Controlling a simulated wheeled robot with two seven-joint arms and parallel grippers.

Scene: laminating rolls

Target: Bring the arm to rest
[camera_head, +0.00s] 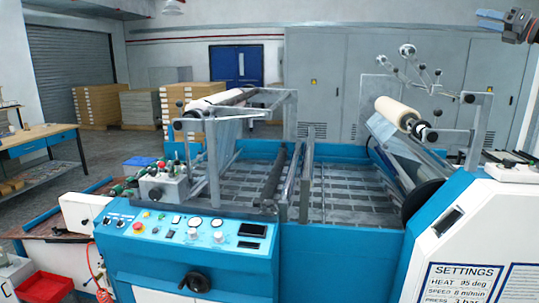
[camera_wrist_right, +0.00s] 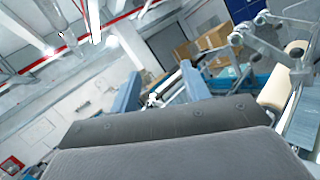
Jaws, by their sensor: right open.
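My right gripper (camera_head: 490,21) is in the top right corner of the head view, raised high in front of the grey cabinets and apart from the machine. My left gripper is in neither view.
The blue laminating machine (camera_head: 345,151) fills the middle, with a cream roll (camera_head: 397,112) at right and another cream roll (camera_head: 207,102) at left. A settings panel (camera_head: 465,284) stands front right. A wooden-topped bench (camera_head: 38,133) is at left. Air around the right gripper looks free.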

